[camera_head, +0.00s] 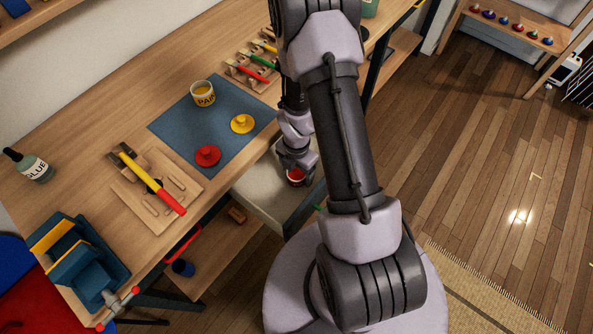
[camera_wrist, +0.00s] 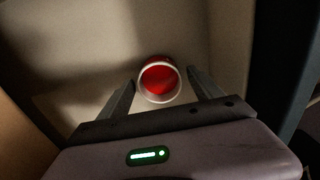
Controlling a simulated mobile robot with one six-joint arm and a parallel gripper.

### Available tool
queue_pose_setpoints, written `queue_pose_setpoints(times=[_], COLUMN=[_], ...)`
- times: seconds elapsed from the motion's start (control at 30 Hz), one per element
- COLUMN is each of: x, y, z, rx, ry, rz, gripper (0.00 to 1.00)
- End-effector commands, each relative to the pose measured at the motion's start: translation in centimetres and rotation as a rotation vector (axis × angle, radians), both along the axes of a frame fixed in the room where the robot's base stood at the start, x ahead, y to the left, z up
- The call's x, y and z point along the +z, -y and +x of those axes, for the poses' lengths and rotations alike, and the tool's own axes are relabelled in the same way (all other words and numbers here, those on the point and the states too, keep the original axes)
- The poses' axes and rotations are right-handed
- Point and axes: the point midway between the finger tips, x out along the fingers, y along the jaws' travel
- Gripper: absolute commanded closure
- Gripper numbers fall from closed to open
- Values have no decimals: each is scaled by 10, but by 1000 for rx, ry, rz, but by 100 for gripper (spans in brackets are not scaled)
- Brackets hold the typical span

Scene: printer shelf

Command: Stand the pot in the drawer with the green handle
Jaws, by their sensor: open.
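The pot with red paint and a pale rim (camera_wrist: 160,80) is inside the open drawer (camera_head: 262,196), and it appears upright on the drawer's pale floor. It also shows partly in the head view (camera_head: 296,176), below my wrist. A small green piece of the drawer's handle (camera_head: 318,208) shows at its front, mostly hidden by my arm. My gripper (camera_wrist: 163,90) reaches down into the drawer. Its jaws are open, with one finger on each side of the pot; whether they touch it I cannot tell.
A blue mat (camera_head: 190,130) on the bench holds a yellow paint pot (camera_head: 203,94), a yellow lid (camera_head: 242,124) and a red lid (camera_head: 207,156). A glue bottle (camera_head: 30,166), tool boards and a blue vise (camera_head: 85,265) stand nearby. A red handle (camera_head: 183,243) is left of the drawer.

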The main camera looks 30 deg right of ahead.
Motion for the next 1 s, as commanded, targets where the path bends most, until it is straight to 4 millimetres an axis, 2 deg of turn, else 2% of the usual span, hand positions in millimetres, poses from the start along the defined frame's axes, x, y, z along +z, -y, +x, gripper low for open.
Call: queue_pose_setpoints(times=[0.2,0.3,0.5,0.57,0.67,0.77,0.8,0.87,0.9,1.0], x=[65,91,119,132,183,266,298,342,366,409], y=[0,0,0,-2,-14,-41,-55,-76,-89,-118], z=[1,1,2,4,13,10,2,-16,-31,-70], rx=[0,1,-6,-56,-298,-737,-932,-1224,-1412,-1810], ry=[5,5,5,18,79,176,209,241,246,210], rz=[-1,-1,-1,-3,0,61,108,202,274,459], gripper=[25,25,25,25,25,25,25,25,25,25])
